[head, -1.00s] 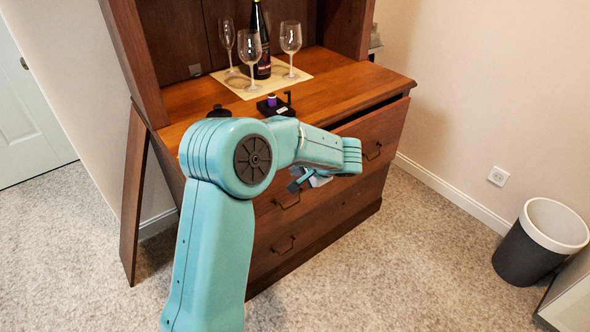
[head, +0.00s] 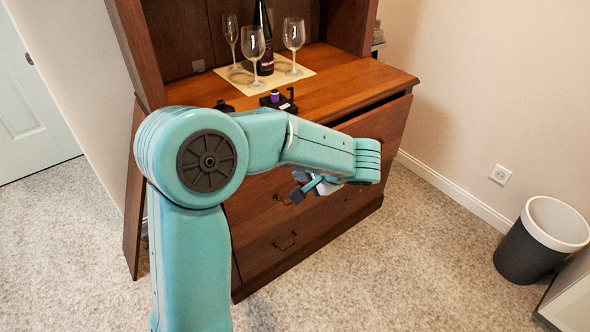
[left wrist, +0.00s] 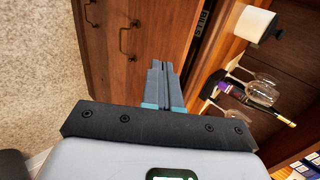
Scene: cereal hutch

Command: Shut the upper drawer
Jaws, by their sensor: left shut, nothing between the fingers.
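The upper drawer (head: 392,122) of the brown wooden hutch is partly open. A dark gap shows between its front and the hutch top at the right. My left arm hides most of its left part and its handle in the head view. In the left wrist view the drawer front (left wrist: 165,25) lies ahead, with a dark handle (left wrist: 130,40) on it. My left gripper (head: 299,190) is in front of the drawers, shut and empty. Its fingers (left wrist: 158,66) overlap the drawer front in the left wrist view; I cannot tell whether they touch it. My right gripper is not in view.
A wine bottle (head: 264,45) and several glasses stand on a pale mat (head: 285,80) on the hutch top (head: 350,85). A small black item with a purple part (head: 276,98) sits in front of them. A grey bin (head: 523,255) stands at the right. Carpet between is clear.

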